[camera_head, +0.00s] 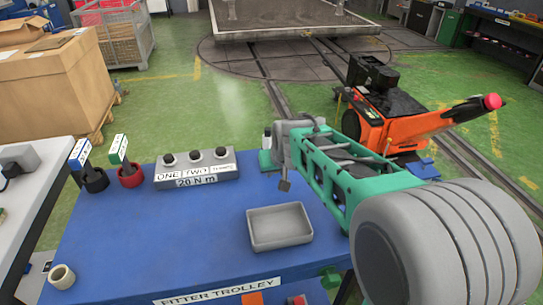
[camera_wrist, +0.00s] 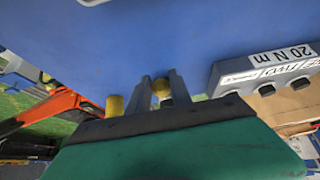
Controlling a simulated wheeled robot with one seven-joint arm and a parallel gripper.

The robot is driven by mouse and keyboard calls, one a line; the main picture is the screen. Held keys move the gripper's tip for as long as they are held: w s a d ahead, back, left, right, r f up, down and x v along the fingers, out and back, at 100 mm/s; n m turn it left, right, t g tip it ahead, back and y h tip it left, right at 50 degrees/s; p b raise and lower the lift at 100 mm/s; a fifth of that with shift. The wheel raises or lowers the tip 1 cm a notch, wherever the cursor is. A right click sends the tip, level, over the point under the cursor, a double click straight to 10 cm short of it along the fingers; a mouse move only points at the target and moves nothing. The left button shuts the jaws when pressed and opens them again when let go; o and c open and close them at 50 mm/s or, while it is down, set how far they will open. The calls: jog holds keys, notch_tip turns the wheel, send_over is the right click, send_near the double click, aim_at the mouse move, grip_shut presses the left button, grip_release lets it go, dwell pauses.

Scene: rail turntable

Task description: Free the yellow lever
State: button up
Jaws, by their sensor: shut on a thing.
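A second, short yellow cylinder (camera_wrist: 115,104) shows just left of the fingers in the wrist view. I cannot tell which of these yellow pieces, if either, is the yellow lever. No yellow lever is plain in the head view, where my arm hides part of the trolley's right side. An orange machine (camera_head: 402,125) with a red-tipped arm stands on the floor behind the trolley; part of it shows at left in the wrist view (camera_wrist: 40,108).
The blue trolley (camera_head: 190,237) holds a grey labelled block (camera_head: 197,171) with several black knobs, a shallow grey tray (camera_head: 279,227), two cups with tagged items (camera_head: 130,174) and a beige ring (camera_head: 62,277). The trolley's front left is mostly clear. Rails and a turntable lie beyond.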

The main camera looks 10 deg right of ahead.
jog(key=shift+s+f, duration=0.25)
jog(key=shift+f, duration=0.45)
jog(key=shift+s+f+b, duration=0.25)
jog(key=shift+f+b, duration=0.45)
jog(key=shift+b, duration=0.15)
jog(key=o, duration=0.9)
jog(key=shift+w+r, duration=0.1)
jog(key=shift+r, duration=0.15)
